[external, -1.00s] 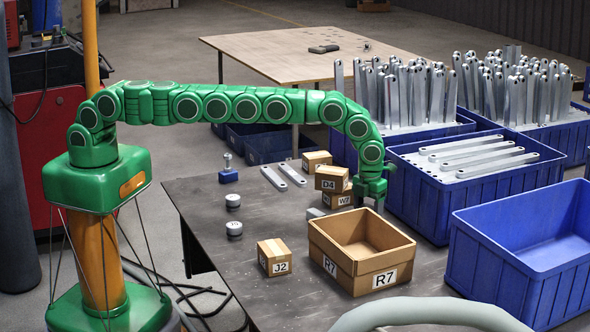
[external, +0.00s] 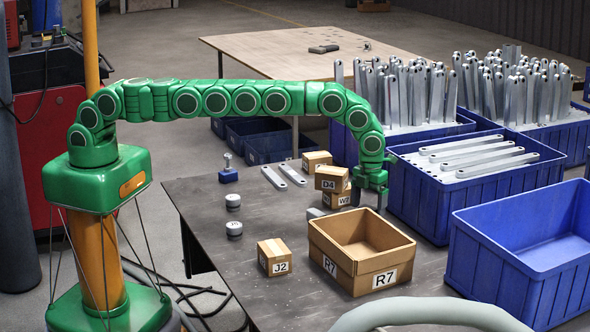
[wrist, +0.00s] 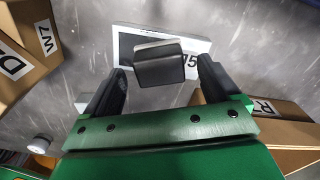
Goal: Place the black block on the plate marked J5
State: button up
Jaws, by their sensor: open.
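The black block (wrist: 158,66) shows in the wrist view, over the white plate (wrist: 198,45). The end of the plate's mark, read as "5", shows to the right of the block; the rest is covered. My gripper (wrist: 161,70) is open, with one dark finger on each side of the block and a gap to each. The block appears to rest on the plate. In the external view my gripper (external: 372,185) is behind the cardboard bin, and the block and plate are hidden there.
The open cardboard bin R7 (external: 362,266) stands just in front of my gripper. Boxes D4 (external: 331,178) and W7 (external: 337,200) are close on its left. A blue crate (external: 420,205) is on the right. Box J2 (external: 274,257) and grey weights (external: 234,229) stand further left.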

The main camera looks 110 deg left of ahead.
jog(key=s+d+r+n, duration=0.2)
jog(key=s+r, duration=0.1)
jog(key=r, duration=0.5)
jog(key=s+d+r+n, duration=0.1)
jog(key=s+d+r, duration=0.2)
jog(key=r, duration=0.5)
jog(key=s+d+r+n, duration=0.2)
jog(key=r, duration=0.5)
jog(key=s+d+r+n, duration=0.35)
jog(key=s+r, duration=0.25)
jog(key=s, duration=0.3)
jog(key=s+d+r+n, duration=0.3)
jog(key=s+d+r, duration=0.15)
jog(key=s, duration=0.55)
jog(key=s+d+n, duration=0.1)
jog(key=s+n, duration=0.2)
jog(key=s, duration=1)
jog(key=s+d+f+n+g, duration=0.1)
jog(key=s+n, duration=0.3)
jog(key=s, duration=0.9)
jog(key=s+d+f+n, duration=0.1)
jog(key=s+n, duration=0.3)
jog(key=s, duration=0.9)
jog(key=shift+s+d+g, duration=0.4)
jog(key=shift+d, duration=0.45)
